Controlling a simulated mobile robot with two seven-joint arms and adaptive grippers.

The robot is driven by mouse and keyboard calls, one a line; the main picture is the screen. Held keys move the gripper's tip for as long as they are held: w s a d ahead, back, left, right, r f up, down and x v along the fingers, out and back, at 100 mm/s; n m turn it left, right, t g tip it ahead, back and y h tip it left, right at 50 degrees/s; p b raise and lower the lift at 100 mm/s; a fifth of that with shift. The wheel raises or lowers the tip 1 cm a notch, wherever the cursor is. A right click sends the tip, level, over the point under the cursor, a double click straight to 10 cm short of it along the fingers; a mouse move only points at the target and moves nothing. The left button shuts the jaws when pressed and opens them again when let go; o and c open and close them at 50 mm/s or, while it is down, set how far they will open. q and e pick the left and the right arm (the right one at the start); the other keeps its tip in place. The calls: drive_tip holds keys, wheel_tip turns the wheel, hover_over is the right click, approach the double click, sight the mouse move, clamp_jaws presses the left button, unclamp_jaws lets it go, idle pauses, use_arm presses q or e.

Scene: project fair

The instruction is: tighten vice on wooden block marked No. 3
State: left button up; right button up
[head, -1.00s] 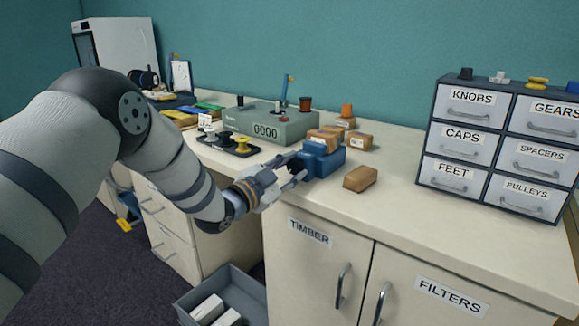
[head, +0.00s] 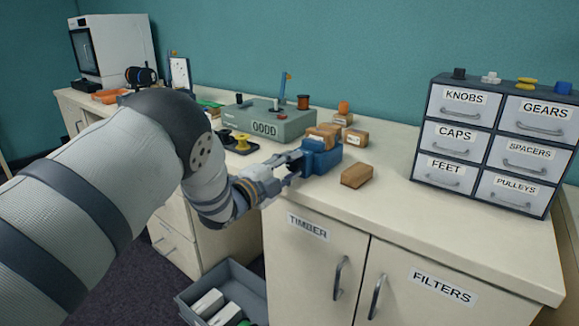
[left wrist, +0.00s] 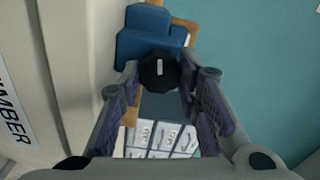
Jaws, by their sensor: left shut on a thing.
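The blue vice (head: 322,160) stands on the counter near its front edge; it also shows in the left wrist view (left wrist: 150,38). A wooden block (head: 318,138) shows at the top of the vice; I cannot read its mark or tell how firmly the jaws hold it. My left gripper (head: 290,163) reaches the vice from the left. In the left wrist view, its fingers (left wrist: 160,90) are on either side of a dark round knob (left wrist: 158,72) at the vice's end, shut on it. My right gripper is not in view.
A loose wooden block (head: 356,175) lies right of the vice, and more blocks (head: 355,137) lie behind it. A grey-green counter box (head: 265,124) stands behind my gripper. A labelled drawer unit (head: 495,145) stands at the right. The counter between is clear.

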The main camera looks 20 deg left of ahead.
use_arm(q)
drive_tip(key=shift+r+m, duration=0.15)
drive_tip(key=shift+m, duration=0.15)
drive_tip(key=o, duration=1.1)
drive_tip(key=shift+o, duration=0.2)
drive_tip(key=v, duration=1.2)
